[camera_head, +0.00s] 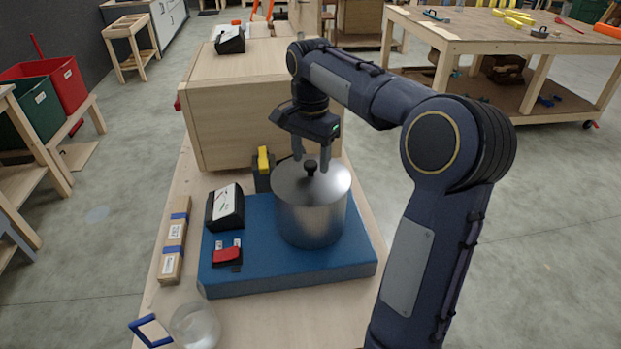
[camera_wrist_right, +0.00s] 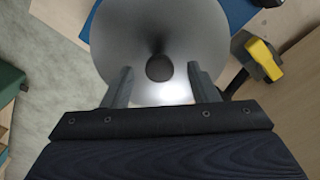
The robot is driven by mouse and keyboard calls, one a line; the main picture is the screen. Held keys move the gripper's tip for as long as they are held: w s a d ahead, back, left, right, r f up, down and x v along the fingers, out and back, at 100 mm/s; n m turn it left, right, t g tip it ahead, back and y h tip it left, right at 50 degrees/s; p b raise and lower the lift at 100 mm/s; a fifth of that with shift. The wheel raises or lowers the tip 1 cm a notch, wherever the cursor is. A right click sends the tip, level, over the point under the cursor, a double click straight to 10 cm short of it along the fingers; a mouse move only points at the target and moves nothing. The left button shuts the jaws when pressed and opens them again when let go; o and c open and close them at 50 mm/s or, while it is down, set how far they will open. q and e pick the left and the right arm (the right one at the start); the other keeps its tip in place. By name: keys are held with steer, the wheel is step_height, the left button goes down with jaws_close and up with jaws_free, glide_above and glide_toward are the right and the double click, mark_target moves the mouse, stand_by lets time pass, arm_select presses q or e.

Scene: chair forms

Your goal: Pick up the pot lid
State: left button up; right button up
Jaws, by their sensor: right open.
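The pot lid (camera_head: 296,184) is a shiny metal disc with a black knob (camera_head: 310,167). It sits on a metal pot (camera_head: 311,217), which stands on a blue block. My right gripper (camera_head: 311,166) is open above the lid, with its fingertips on either side of the knob in the head view. In the right wrist view the lid (camera_wrist_right: 120,35) fills the upper middle, and the knob (camera_wrist_right: 159,68) lies between the open fingers (camera_wrist_right: 160,72). I cannot tell whether the fingers touch the lid. My left gripper does not show.
The blue block (camera_head: 290,275) also carries a meter (camera_head: 225,207) and a red switch (camera_head: 227,254). A yellow-topped device (camera_head: 263,162) stands behind the pot, near a wooden box (camera_head: 235,100). A glass jar (camera_head: 195,325) and a blue frame (camera_head: 150,331) lie at the front left.

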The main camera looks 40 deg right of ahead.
steer(key=shift+f, duration=0.35)
steer(key=shift+c, duration=0.4)
jaws_close()
steer(key=shift+r, duration=0.1)
